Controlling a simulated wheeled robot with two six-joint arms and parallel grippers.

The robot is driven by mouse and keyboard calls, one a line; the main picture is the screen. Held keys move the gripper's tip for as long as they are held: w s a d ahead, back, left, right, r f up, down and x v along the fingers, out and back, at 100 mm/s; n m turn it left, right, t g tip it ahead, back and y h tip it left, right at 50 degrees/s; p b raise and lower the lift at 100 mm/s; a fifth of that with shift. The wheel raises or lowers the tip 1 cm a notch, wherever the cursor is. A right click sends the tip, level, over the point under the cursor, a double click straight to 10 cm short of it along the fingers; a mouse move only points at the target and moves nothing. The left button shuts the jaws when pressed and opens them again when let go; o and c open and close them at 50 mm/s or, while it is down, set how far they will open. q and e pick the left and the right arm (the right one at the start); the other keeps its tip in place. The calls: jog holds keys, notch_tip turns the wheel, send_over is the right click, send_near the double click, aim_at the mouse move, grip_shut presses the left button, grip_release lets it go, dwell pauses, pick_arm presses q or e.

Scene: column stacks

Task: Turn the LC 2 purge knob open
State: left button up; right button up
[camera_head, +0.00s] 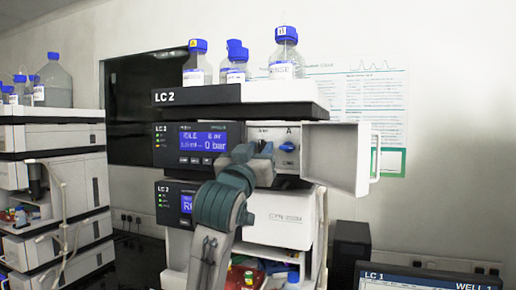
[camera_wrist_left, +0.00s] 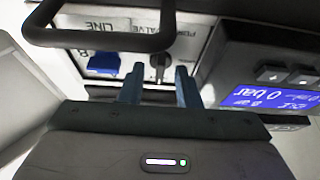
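The LC 2 pump module shows a lit blue display (camera_head: 205,141) and an open front panel. In the left wrist view, the dark purge valve knob (camera_wrist_left: 160,64) sits on this panel under a "VALVE" label, with a blue knob (camera_wrist_left: 104,63) beside it. The blue knob also shows in the head view (camera_head: 287,146). My left gripper (camera_head: 262,150) is in front of the panel and hides the purge knob there. In the wrist view, its fingers (camera_wrist_left: 158,82) are apart, with the purge knob just beyond the gap. Contact cannot be told. My right gripper is out of view.
The white door (camera_head: 335,160) stands open right of the panel. A dark bar (camera_wrist_left: 105,41) crosses the upper wrist view. Capped bottles (camera_head: 285,55) stand on the stack's top tray (camera_head: 235,94). Another stack (camera_head: 52,137) is at the left and a monitor (camera_head: 425,280) at the lower right.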

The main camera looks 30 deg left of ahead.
pick_arm(q)
grip_shut()
jog(key=shift+n+y, duration=0.4)
jog(key=shift+n, duration=0.1)
jog(key=n+y+b, duration=0.1)
jog(key=n, duration=0.2)
jog(key=shift+d+f+g, duration=0.1)
jog(key=shift+d+g, duration=0.05)
jog(key=shift+g, duration=0.25)
jog(key=n+y+b, duration=0.1)
jog(key=n, duration=0.1)
jog(key=n+g+y+b, duration=0.1)
jog(key=n, duration=0.2)
jog(key=shift+g+y, duration=0.3)
jog(key=shift+y, duration=0.1)
jog(key=n+g+b, duration=0.1)
jog(key=n, duration=0.2)
jog(key=n+g+y+b, duration=0.1)
jog(key=n, duration=0.3)
jog(key=shift+d+r+y, duration=0.15)
jog(key=shift+r+y, duration=0.05)
jog(key=shift+y, duration=0.1)
jog(key=shift+r+n+g+b, duration=0.1)
jog(key=shift+n+g+b, duration=0.15)
jog(key=shift+n+g, duration=0.7)
jog(key=shift+r+n+g+b, duration=0.1)
jog(key=shift+n+g+b, duration=0.2)
jog(key=shift+n, duration=1.25)
